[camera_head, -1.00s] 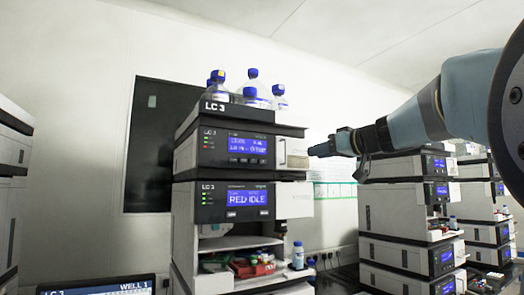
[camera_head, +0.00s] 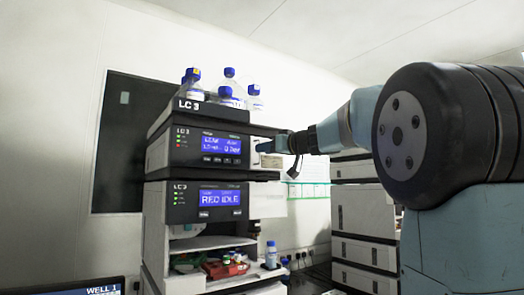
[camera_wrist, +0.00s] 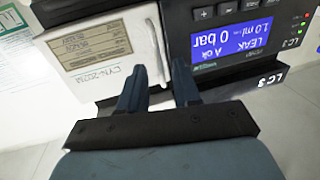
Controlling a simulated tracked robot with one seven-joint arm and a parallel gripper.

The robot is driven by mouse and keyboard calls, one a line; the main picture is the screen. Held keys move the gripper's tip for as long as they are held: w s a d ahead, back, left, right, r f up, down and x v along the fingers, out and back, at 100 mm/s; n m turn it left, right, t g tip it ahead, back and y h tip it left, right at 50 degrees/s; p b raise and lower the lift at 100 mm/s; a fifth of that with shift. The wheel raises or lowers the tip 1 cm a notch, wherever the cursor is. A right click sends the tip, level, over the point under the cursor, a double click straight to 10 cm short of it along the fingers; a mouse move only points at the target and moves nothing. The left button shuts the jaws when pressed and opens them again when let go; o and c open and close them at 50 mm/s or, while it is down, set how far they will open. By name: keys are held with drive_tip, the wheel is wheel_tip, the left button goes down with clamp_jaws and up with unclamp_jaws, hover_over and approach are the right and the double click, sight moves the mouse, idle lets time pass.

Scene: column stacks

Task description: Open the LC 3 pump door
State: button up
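The LC 3 pump module (camera_head: 196,147) is the upper unit of the LC 3 stack, with a lit blue screen. In the wrist view its screen (camera_wrist: 232,40) appears upside down and reads LEAK and 0 bar. The white pump door (camera_wrist: 98,58), with a printed label, sits beside the screen and looks closed. A slim pale upright handle (camera_wrist: 160,42) is at the door edge near the screen. My gripper (camera_wrist: 157,68) is open, with one finger either side of the handle and visible gaps. In the head view my gripper (camera_head: 270,144) is at the module's right front, partly covering the door.
Bottles with blue caps (camera_head: 228,85) stand on top of the stack. A second LC 3 module (camera_head: 205,202) is below, with a shelf holding a red tray (camera_head: 226,268) and a small bottle (camera_head: 271,255). Other stacks (camera_head: 365,220) stand to the right.

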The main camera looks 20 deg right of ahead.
drive_tip(key=shift+x, duration=1)
drive_tip(key=shift+c, duration=0.4)
clamp_jaws()
drive_tip(key=shift+a, duration=0.3)
drive_tip(key=shift+d, duration=0.15)
drive_tip(key=shift+s+d, duration=0.1)
drive_tip(key=shift+d, duration=0.05)
